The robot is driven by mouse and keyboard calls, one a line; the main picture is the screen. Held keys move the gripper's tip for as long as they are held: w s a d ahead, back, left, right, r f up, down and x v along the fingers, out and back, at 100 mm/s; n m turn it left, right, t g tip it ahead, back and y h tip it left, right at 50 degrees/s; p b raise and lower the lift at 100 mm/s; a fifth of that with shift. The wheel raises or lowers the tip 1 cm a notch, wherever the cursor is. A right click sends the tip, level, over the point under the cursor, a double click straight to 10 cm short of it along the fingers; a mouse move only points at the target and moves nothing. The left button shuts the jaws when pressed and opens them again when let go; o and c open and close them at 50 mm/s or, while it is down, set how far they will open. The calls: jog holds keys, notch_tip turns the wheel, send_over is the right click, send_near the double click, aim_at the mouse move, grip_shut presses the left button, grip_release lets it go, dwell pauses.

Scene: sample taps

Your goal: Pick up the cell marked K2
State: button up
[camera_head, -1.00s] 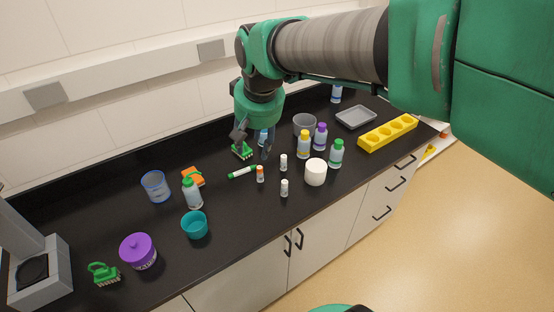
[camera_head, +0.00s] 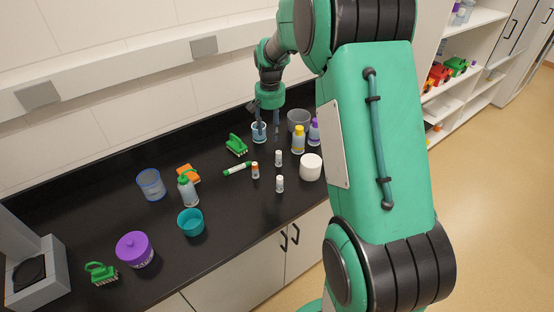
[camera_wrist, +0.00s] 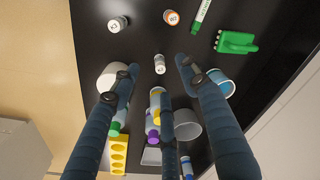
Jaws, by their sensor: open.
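Three small upright cells stand on the black counter. One white cell (camera_head: 278,157) is nearest the gripper and shows in the wrist view (camera_wrist: 159,64) between the fingertips in the picture. A second white cell (camera_head: 280,183) stands nearer the front edge; it is also in the wrist view (camera_wrist: 118,24). An orange-topped cell (camera_head: 255,170) stands beside the green-and-white marker, also in the wrist view (camera_wrist: 171,17). Their marks are too small to read, so I cannot tell which is K2. My gripper (camera_head: 267,118) is open and empty, above the back of the counter.
A white round container (camera_head: 311,167) stands right of the cells. A marker (camera_head: 237,168) and green brush (camera_head: 237,145) lie left. A blue-rimmed cup (camera_head: 259,132), grey bowl (camera_wrist: 187,125) and yellow-capped bottle (camera_head: 298,140) stand behind. Bare counter lies in front of the teal cup (camera_head: 190,223).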

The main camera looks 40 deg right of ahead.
jog(key=m, duration=0.1)
send_over(278, 152)
jog(key=shift+g, duration=0.3)
notch_tip(278, 152, down, 7)
jog(key=shift+s, duration=0.15)
jog(key=shift+f, duration=0.1)
jog(key=shift+f+b, duration=0.45)
jog(key=shift+f, duration=3.75)
jog(key=shift+d+f+b, duration=0.2)
jog(key=shift+f+b, duration=0.3)
jog(key=shift+f, duration=2.1)
jog(key=shift+c, duration=0.3)
